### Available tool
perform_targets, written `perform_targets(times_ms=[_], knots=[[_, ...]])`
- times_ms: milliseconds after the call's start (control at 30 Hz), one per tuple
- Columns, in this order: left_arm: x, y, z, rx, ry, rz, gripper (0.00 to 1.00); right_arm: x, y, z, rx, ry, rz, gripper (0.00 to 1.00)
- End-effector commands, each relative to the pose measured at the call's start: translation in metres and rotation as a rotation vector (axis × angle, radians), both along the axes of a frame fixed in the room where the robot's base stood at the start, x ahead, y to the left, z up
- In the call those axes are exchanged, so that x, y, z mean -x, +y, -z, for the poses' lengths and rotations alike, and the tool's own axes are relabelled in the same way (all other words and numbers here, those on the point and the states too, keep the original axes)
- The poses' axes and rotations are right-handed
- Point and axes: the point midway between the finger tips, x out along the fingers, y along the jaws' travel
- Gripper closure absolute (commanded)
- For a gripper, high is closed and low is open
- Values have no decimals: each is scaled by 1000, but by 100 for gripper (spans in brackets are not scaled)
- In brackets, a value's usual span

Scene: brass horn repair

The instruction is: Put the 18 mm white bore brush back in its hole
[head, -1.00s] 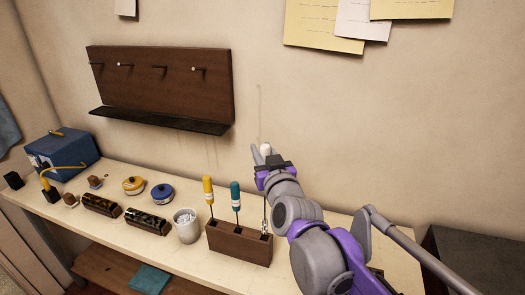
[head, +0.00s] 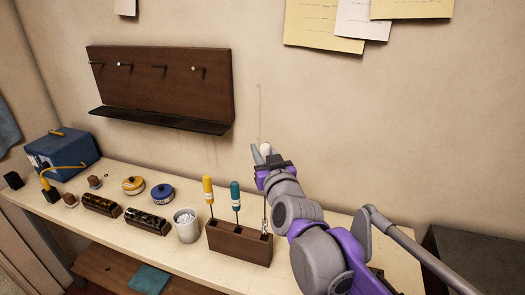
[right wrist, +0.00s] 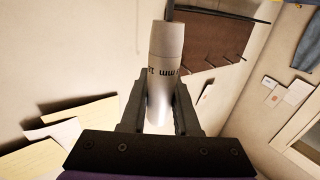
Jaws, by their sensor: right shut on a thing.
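The white bore brush (head: 265,148) is upright in my right gripper (head: 268,162), which is shut on its handle. In the right wrist view the white handle (right wrist: 161,95) sits between both fingers, with dark "mm" lettering on it. Its thin rod shows below the gripper, above the right end of the dark wooden brush block (head: 238,246). The lower end is at or just above the right hole; I cannot tell how far in it is. The yellow-handled brush (head: 208,189) and the teal-handled brush (head: 235,195) stand in the block. My left gripper is out of view.
A white cup (head: 188,230) stands left of the block. Further left are two dark patterned blocks, a blue tin (head: 162,193), a yellow tin (head: 133,185) and a blue box (head: 65,155). A dark peg board (head: 160,85) hangs on the wall behind.

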Motion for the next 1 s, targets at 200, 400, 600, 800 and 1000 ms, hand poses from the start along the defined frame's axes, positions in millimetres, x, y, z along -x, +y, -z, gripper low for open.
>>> perform_targets(times_ms=[200,400,600,800,1000], knots=[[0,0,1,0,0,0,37,0,0,0,0,0,0,100],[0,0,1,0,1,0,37,0,0,1,0,0,0,100],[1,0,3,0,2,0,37,0,0,6,1,0,0,100],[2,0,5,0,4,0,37,0,0,11,1,0,0,100],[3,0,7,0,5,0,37,0,0,16,0,0,0,100]])
